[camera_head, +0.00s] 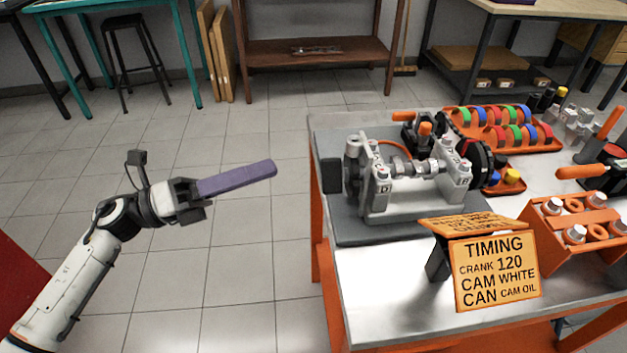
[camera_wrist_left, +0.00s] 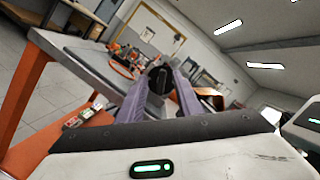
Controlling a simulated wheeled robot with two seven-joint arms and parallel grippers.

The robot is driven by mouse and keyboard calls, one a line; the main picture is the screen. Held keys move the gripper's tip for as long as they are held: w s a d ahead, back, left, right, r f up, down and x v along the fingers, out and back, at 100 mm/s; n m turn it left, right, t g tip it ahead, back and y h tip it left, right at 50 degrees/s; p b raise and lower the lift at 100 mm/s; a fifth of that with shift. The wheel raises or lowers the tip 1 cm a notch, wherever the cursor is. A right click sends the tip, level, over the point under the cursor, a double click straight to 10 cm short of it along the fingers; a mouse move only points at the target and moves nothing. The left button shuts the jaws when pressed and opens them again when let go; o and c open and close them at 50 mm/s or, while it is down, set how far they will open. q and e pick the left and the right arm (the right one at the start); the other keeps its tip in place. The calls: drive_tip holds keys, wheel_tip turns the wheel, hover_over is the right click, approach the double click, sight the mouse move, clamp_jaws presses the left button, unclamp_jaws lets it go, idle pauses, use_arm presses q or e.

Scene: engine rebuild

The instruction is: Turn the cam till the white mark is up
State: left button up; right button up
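The grey engine stand (camera_head: 375,212) sits on the table, with a metal shaft (camera_head: 400,167) across its uprights. A dark round wheel (camera_head: 353,172) is at its left end and a black wheel (camera_head: 480,160) at its right. I cannot make out a white mark on either wheel. My left gripper (camera_head: 268,168), with long purple fingers, is in the air left of the table, apart from the stand. In the left wrist view its fingers (camera_wrist_left: 160,88) are spread, with a dark round shape (camera_wrist_left: 158,78) beyond them. My right gripper is not in view.
Orange trays with coloured rings (camera_head: 510,133) and an orange parts rack (camera_head: 570,228) are to the right. Floor left of the table (camera_head: 325,130) is clear.

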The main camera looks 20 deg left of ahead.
use_arm(q)
drive_tip(key=w+d+m+g+p, duration=0.1)
drive_tip(key=w+d+m+g, duration=0.1)
drive_tip(key=d+m, duration=0.3)
drive_tip(key=shift+w+d+f+g, duration=0.35)
drive_tip(key=shift+d+g, duration=0.45)
drive_tip(key=shift+d, duration=1.05)
clamp_jaws()
